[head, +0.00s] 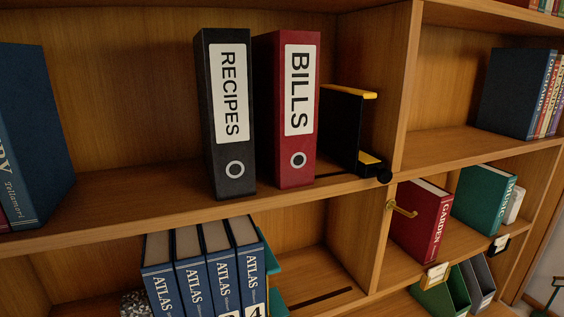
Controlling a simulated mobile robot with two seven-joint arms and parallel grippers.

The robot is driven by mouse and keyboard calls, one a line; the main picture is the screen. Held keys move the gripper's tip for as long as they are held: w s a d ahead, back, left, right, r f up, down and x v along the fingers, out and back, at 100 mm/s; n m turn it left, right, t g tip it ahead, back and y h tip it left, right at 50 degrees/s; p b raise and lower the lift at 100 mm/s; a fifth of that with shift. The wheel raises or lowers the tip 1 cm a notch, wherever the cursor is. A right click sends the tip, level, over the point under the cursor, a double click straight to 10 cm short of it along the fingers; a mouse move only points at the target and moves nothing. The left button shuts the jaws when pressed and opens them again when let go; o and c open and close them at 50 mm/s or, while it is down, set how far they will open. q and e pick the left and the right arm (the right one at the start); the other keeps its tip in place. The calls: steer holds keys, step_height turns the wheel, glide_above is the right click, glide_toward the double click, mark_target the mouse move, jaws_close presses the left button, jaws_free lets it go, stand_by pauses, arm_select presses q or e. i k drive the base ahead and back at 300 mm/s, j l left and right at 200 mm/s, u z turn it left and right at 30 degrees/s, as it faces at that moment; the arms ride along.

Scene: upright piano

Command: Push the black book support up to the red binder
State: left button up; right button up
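The black book support (341,128) stands upright on the middle shelf in the head view, to the right of the red binder. It has a yellow top edge and a yellow-edged foot. The red binder (299,165), labelled BILLS, stands upright beside a black binder (234,185) labelled RECIPES. The red binder overlaps the left part of the support in this view, so I cannot tell how wide the space between them is. Neither of my grippers shows.
An upright divider (384,80) stands to the right of the support. Blue atlas volumes (190,270) fill part of the shelf below. The shelf left of the black binder (130,195) is clear.

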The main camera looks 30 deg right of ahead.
mark_target(341, 108)
steer(key=z, duration=1.3)
